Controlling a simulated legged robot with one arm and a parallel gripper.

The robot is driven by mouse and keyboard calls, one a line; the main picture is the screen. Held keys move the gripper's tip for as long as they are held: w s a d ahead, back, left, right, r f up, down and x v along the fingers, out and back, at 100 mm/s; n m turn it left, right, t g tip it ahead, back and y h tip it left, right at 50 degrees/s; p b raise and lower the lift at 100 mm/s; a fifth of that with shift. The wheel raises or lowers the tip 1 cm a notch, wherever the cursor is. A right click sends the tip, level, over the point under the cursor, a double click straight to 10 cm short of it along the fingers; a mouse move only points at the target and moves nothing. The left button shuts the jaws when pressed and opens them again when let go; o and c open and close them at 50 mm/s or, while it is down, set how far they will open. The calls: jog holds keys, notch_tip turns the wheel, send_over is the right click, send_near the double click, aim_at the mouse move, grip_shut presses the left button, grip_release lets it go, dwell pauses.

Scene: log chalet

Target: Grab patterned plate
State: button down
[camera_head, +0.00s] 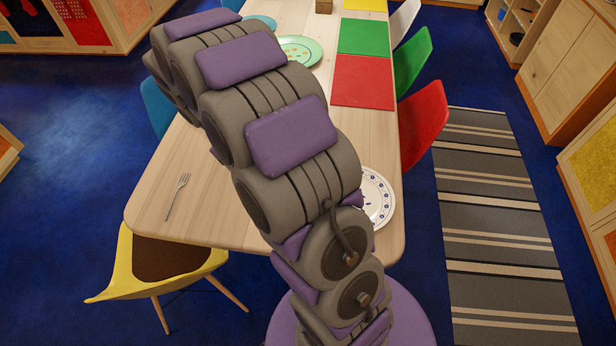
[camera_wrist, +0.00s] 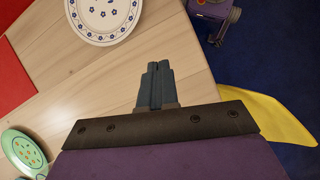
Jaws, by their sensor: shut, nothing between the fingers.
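A white plate with a blue flower pattern (camera_head: 379,202) lies near the right edge of the wooden table, partly hidden by my arm in the head view. In the wrist view this white plate (camera_wrist: 105,38) is at the top left, cut off by the frame edge. A green-rimmed plate with small coloured marks (camera_head: 303,50) lies farther along the table. The green plate also shows at the lower left of the wrist view (camera_wrist: 10,138). My gripper (camera_wrist: 158,66) is shut and empty, over the table and apart from both plates. My arm hides it in the head view.
The wooden table (camera_head: 165,170) has a fork (camera_head: 177,196) at its left, and red (camera_head: 363,81) and green (camera_head: 364,37) mats at the right. A yellow chair (camera_head: 122,270) stands at the near end, a red chair (camera_head: 424,120) at the right. A striped rug (camera_head: 492,220) lies beyond.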

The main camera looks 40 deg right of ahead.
jog(key=w+d+f+n+g+h+p, duration=0.1)
jog(key=w+d+f+n+h+p, duration=0.1)
jog(key=w+d+f, duration=0.6)
jog(key=w+d+f+n+g+h+p, duration=0.1)
jog(key=w+d+f+p, duration=0.15)
jog(key=f, duration=0.85)
jog(key=b+x, duration=0.1)
jog(key=x, duration=0.2)
jog(key=b+x, duration=0.1)
jog(key=x, duration=0.3)
jog(key=b+x, duration=0.1)
jog(key=x, duration=0.3)
jog(key=shift+d+r, duration=0.1)
jog(key=shift+d, duration=0.25)
jog(key=shift+s+d+b, duration=0.35)
jog(key=shift+s+d, duration=0.6)
jog(key=shift+s, duration=0.25)
jog(key=shift+s+d+r, duration=0.1)
jog(key=shift+s+d, duration=0.2)
jog(key=shift+s, duration=0.05)
